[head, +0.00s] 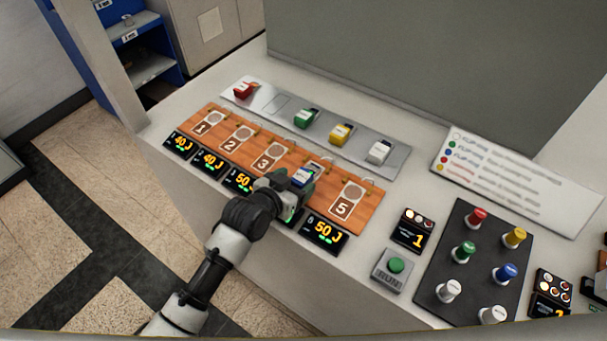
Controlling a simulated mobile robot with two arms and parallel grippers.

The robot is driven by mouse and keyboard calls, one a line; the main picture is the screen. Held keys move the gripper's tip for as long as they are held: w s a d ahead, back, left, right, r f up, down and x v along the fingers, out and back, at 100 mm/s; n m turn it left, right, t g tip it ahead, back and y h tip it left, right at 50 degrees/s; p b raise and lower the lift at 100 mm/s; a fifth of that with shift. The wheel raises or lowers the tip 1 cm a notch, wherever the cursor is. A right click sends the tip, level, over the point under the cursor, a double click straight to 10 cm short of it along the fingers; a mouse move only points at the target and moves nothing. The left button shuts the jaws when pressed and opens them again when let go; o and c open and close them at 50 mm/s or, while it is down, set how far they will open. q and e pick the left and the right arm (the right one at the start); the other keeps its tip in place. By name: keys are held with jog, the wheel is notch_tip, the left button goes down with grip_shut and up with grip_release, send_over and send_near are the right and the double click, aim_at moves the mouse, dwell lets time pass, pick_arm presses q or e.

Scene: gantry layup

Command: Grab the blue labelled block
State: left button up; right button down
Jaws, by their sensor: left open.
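The blue labelled block (304,177), with a white and blue top, sits at the fourth place of the orange-brown wooden board (322,199), between the places marked 3 and 5. My left gripper (299,188) is at this block, reaching in from the front. Its jaws are open, and the block shows at their tips. The gripper hides the lower part of the block and the fourth place's number, so I cannot tell whether the fingers touch it. My right gripper is not in view.
Behind the board, a grey metal strip (273,103) holds red, green (306,118), yellow (340,134) and white (380,151) blocks. Small displays line the board's front. To the right are a green button (397,265) and a dark panel (480,250) with coloured knobs.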

pick_arm(q)
jog(key=shift+w+d+f, duration=0.2)
jog(key=shift+w, duration=0.15)
jog(key=c, duration=0.9)
jog(key=shift+c, duration=1.3)
jog(key=shift+r, duration=0.15)
